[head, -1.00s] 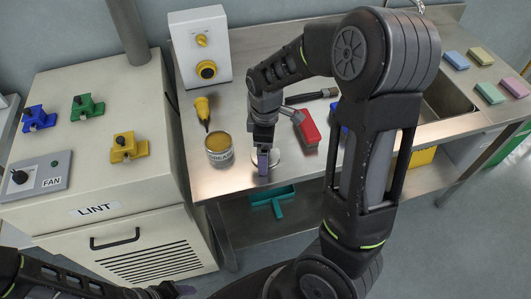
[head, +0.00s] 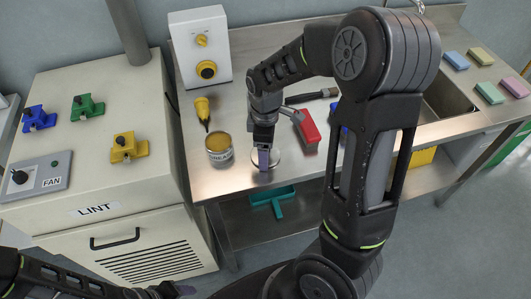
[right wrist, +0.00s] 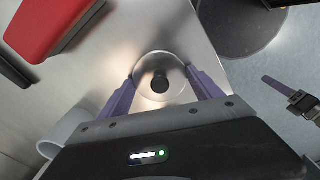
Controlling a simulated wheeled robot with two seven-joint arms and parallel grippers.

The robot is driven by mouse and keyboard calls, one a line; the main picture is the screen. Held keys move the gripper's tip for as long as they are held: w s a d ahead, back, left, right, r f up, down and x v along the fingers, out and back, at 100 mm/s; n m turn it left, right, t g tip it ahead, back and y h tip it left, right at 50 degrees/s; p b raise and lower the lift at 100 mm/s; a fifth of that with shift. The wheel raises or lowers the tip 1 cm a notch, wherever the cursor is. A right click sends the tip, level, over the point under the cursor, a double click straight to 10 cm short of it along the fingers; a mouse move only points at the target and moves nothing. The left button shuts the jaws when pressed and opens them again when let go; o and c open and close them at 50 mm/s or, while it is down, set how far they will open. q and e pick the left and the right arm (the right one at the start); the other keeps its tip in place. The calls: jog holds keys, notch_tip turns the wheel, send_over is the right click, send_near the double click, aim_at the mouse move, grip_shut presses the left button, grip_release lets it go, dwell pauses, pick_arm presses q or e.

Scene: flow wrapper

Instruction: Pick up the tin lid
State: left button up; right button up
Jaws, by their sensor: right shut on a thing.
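The tin lid (head: 277,158) is a pale metal disc on the steel bench near its front edge. In the right wrist view the lid (right wrist: 150,92) shows a dark knob in its middle. My right gripper (head: 264,166) points down at it. Its two purple fingers (right wrist: 161,72) stand on opposite sides of the lid and are shut on it. The lid looks to be at bench height; I see no clear gap under it. The open grease tin (head: 219,150) stands left of it. My left gripper (head: 176,290) is at the bottom edge, mostly cut off.
A yellow-and-black tool (head: 203,110) lies behind the tin. A red object (head: 309,130) lies right of my right gripper. A control box (head: 201,50) stands at the back. The lint cabinet (head: 95,210) stands left.

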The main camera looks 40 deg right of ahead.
notch_tip(320, 180, up, 10)
jog(key=shift+r+b, duration=0.1)
jog(key=shift+b, duration=0.5)
dwell(0.5)
